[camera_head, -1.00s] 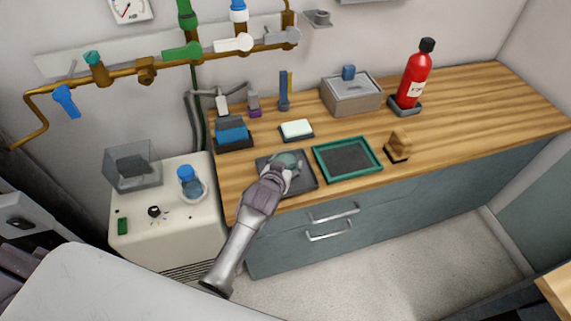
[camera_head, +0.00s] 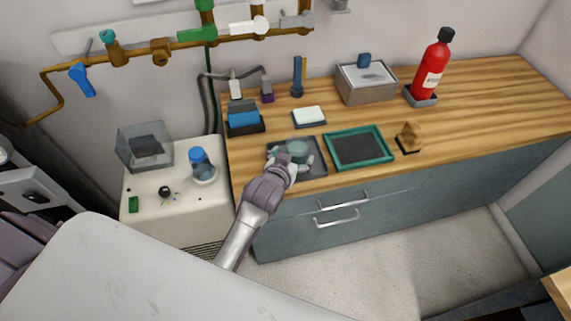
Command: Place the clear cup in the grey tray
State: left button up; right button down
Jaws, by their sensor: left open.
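The clear cup (camera_head: 299,147), a small translucent greenish vessel, appears to stand upright in the grey tray (camera_head: 316,170), a dark square tray near the front edge of the wooden counter. My left gripper (camera_head: 289,157) reaches in from the front left. It is open, its fingers low over the tray at the cup's near and left sides. Whether a finger touches the cup I cannot tell. The gripper hides part of the tray's near left side. My right gripper is out of view.
A green-rimmed tray (camera_head: 386,155) lies just right of the grey tray. A white block on a dark dish (camera_head: 309,117) is behind it, and a blue item in a dark holder (camera_head: 244,122) is behind left.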

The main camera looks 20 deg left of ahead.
pick_arm(q)
jog(key=v, duration=0.7)
jog(key=shift+s+r, duration=0.15)
jog(key=shift+s, duration=0.2)
jog(key=s+a+f+m+g, duration=0.15)
jog(key=s+g, duration=0.35)
jog(key=s, duration=0.6)
jog(key=s+a+f+m+g, duration=0.15)
jog(key=s+g, duration=0.25)
jog(key=s, duration=0.8)
notch_tip(320, 180, down, 24)
jog(key=g, duration=0.1)
jog(key=s+a+f+g, duration=0.1)
jog(key=s+a+f, duration=0.2)
jog(key=s+f, duration=1.4)
jog(key=shift+s+a+f+n+g, duration=0.15)
jog(key=shift+f+n+g, duration=0.15)
jog(key=shift+f+g, duration=0.15)
